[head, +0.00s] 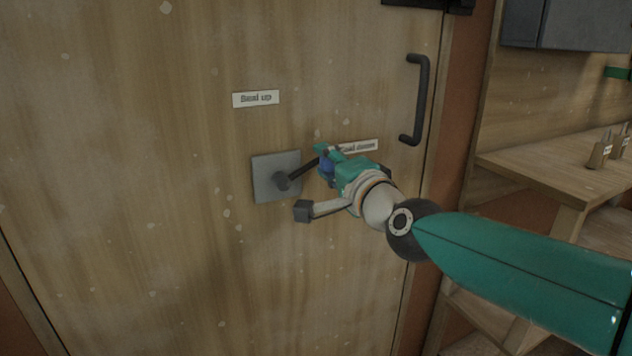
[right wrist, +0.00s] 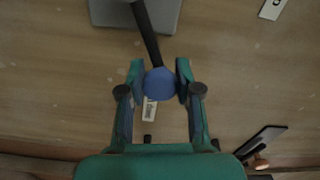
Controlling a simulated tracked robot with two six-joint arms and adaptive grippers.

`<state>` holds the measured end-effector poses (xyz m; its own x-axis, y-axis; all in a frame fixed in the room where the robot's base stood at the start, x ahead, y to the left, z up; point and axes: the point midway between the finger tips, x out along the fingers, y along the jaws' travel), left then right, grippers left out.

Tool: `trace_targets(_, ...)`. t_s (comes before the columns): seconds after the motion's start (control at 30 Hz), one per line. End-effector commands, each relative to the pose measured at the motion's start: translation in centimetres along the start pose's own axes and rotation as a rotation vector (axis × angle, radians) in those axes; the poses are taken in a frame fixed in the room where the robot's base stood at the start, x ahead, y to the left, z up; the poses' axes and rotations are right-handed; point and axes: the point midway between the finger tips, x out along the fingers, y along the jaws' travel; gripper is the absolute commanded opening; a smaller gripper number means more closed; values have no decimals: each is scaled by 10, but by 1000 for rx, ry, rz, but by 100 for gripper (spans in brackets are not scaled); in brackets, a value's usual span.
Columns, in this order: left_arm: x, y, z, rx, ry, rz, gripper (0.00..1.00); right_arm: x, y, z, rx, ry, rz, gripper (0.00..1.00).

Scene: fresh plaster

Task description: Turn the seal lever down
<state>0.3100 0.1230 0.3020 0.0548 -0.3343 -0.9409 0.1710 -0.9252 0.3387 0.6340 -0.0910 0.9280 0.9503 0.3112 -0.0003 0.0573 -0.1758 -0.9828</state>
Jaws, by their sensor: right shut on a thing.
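The seal lever is a dark rod (head: 303,168) on a grey square plate (head: 262,187) on the wooden door. It points right and slightly up, and ends in a blue knob (head: 326,168). My right gripper (head: 325,157) is shut on this knob. In the right wrist view the blue knob (right wrist: 160,83) sits between the two teal fingers, with the rod (right wrist: 147,38) running to the plate (right wrist: 108,13). A "Seal up" label (head: 256,98) is above the plate. A "Seal down" label (head: 362,146) is partly hidden behind my gripper. My left gripper is not in view.
A black door handle (head: 423,100) stands right of the lever, near the door's right edge. Further right are a wooden bench (head: 545,172) with small bottles (head: 599,152) and a grey cabinet (head: 570,25). The door (head: 130,230) left of and below the plate is clear.

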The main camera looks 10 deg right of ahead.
Motion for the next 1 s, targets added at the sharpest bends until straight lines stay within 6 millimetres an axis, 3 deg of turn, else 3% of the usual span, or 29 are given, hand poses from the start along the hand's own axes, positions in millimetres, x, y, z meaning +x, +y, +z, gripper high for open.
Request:
trace_targets(0.03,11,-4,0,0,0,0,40,0,8,1,35,-2,-1,0)
trace_targets(0.3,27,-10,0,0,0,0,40,0,14,-1,164,-1,0,0)
trace_targets(0.9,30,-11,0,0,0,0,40,-1,18,-4,206,1,5,0)
trace_targets(0.93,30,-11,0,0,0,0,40,-1,18,-4,206,1,5,36)
trace_targets(1.0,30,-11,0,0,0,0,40,-1,18,-4,205,2,5,48)
